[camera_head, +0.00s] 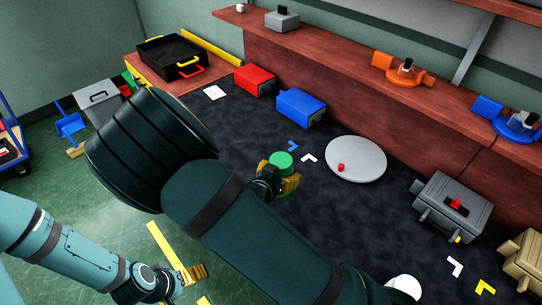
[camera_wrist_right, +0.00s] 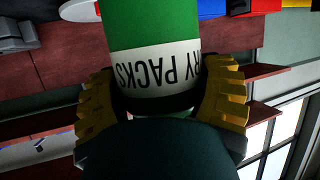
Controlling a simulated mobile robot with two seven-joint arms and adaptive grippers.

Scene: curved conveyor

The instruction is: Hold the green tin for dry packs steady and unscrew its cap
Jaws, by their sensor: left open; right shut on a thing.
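The green tin (camera_head: 282,161) shows in the head view as a round green end standing out of my right gripper (camera_head: 278,180). In the right wrist view the tin (camera_wrist_right: 150,20) is green with a white band lettered "RY PACKS", upside down in the picture. The yellow fingers of my right gripper (camera_wrist_right: 158,100) are shut on it from both sides. The cap cannot be told apart clearly from the body. My left gripper (camera_head: 187,275) is open and empty at the lower left, well apart from the tin.
My right arm covers the middle of the head view. A grey round plate (camera_head: 356,166) with a small red piece lies right of the tin. A blue box (camera_head: 301,107), a red box (camera_head: 254,80) and a grey box (camera_head: 452,203) stand near the dark surface's far edge. A black tray (camera_head: 172,52) sits behind.

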